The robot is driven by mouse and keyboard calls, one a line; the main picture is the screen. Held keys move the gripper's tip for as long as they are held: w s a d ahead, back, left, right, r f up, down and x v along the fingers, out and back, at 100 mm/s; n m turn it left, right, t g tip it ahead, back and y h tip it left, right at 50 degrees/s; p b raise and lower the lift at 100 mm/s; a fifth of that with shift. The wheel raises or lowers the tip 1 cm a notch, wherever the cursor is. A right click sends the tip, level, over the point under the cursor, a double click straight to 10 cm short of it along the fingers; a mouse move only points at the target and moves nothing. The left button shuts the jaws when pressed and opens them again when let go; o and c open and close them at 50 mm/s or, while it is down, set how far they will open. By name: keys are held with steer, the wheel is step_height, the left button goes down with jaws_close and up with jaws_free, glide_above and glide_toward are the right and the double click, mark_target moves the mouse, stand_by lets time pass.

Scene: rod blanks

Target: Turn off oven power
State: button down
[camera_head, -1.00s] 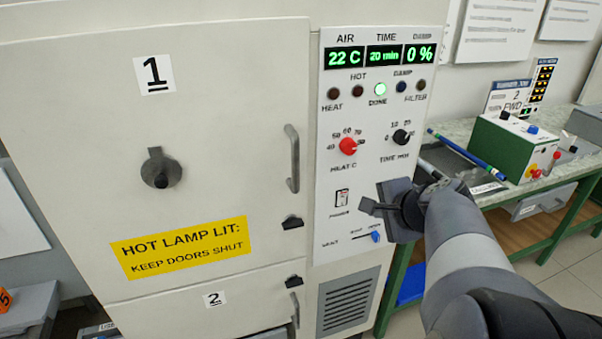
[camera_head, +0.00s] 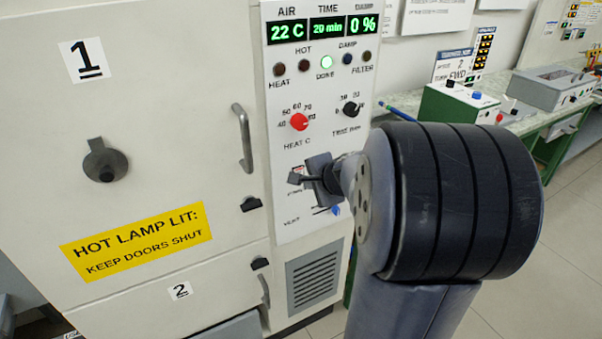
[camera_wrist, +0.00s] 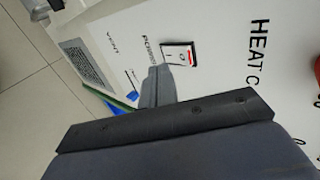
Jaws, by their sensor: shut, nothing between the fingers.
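The oven (camera_head: 165,40) is a large cream cabinet with a control panel (camera_head: 277,220) on its right side. Its power switch (camera_wrist: 180,54) shows in the wrist view as a white rocker with a red mark in a black frame, beside the "POWER" label. In the head view my gripper mostly covers the switch. My gripper (camera_head: 296,178) is shut and empty, in front of the lower panel. In the wrist view its fingers (camera_wrist: 152,68) end just beside the switch; I cannot tell whether they touch the panel. The oven display (camera_head: 327,28) is lit, reading 22 C, 20 min and 0 %.
The green DONE lamp (camera_head: 326,62) is lit. A red heat knob (camera_head: 299,122) and black time knob (camera_head: 351,109) sit above the gripper. A blue slider (camera_head: 336,210) sits below. A door handle (camera_head: 243,138) stands out at left. A bench (camera_head: 548,124) stands at right.

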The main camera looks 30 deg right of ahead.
mark_target(298, 169)
steer(key=shift+w+r+p, duration=0.15)
steer(key=shift+w, duration=0.55)
steer(key=shift+w+r+p, duration=0.1)
steer(key=shift+w+p, duration=0.05)
steer(key=shift+w, duration=0.5)
steer(key=shift+w+r, duration=0.1)
steer(key=shift+w, duration=0.15)
steer(key=shift+r, duration=0.1)
steer(key=shift+r+p, duration=0.75)
